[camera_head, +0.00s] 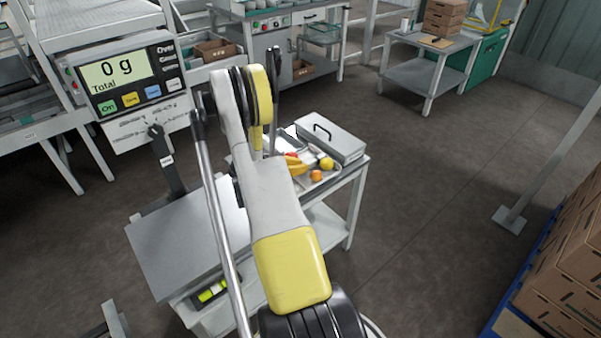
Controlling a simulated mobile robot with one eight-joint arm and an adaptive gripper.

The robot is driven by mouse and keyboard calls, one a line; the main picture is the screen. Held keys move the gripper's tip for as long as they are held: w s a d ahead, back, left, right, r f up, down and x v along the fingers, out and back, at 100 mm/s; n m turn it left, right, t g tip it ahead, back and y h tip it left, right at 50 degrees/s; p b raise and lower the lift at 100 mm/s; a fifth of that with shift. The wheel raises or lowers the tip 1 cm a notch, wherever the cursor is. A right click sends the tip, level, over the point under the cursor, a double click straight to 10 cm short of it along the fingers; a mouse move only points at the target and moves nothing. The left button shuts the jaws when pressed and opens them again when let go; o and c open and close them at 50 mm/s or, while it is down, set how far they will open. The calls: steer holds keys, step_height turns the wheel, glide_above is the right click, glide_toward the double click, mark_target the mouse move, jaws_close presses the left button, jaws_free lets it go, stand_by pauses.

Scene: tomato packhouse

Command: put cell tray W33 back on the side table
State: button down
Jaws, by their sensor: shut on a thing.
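My arm (268,200) reaches up through the middle of the picture, with a yellow-ringed joint near its top. I cannot make out my gripper; it is hidden behind the arm or outside the view. I cannot identify cell tray W33, and no such label is readable. A small light table (357,178) stands just right of my arm. On it are a shallow metal tray (311,182) with bananas and round fruit, and a grey lidded box (343,147) with a black handle. I cannot tell whether it is the side table.
A scale display (120,83) at left reads 0 g, above a flat metal platform (180,250). A slim pole (222,225) stands left of my arm. Stacked cartons (570,265) stand at right. Another table (408,79) stands at back right. The middle-right floor is clear.

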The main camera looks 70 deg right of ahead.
step_height(320, 180, down, 2)
steer(key=shift+f+b, duration=0.1)
steer(key=shift+b, duration=0.2)
steer(key=shift+r, duration=0.2)
steer(key=shift+f, duration=0.1)
steer(key=c, duration=1.5)
jaws_free()
steer(key=shift+w+a+r, duration=0.1)
steer(key=shift+r, duration=0.1)
steer(key=p+v, duration=0.4)
steer(key=v, duration=0.7)
steer(key=shift+w+a+r, duration=0.15)
steer(key=shift+w+a, duration=0.05)
steer(key=shift+a, duration=0.1)
